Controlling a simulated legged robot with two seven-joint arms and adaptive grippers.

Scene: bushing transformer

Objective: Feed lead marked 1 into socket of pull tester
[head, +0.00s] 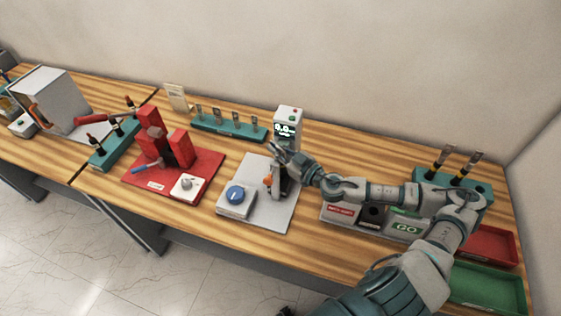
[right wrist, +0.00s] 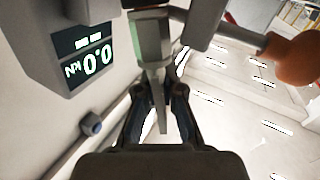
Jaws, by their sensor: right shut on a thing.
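The pull tester (head: 252,215) is a light grey plate with a blue knob (head: 235,193) and an upright tower; its display (head: 286,131) reads about 0.0, also in the right wrist view (right wrist: 92,60). My right gripper (head: 279,153) is at the tower, just below the display. In the right wrist view its fingers (right wrist: 160,105) are shut on a thin pale piece, apparently the lead (right wrist: 163,115), running up toward a greenish-grey block (right wrist: 150,45). The socket and the mark are not readable. A dark tip at the head view's bottom edge may be my left gripper (head: 286,312).
A red press (head: 165,160) stands left of the tester. A teal rack (head: 230,126) with several tagged pegs is behind.

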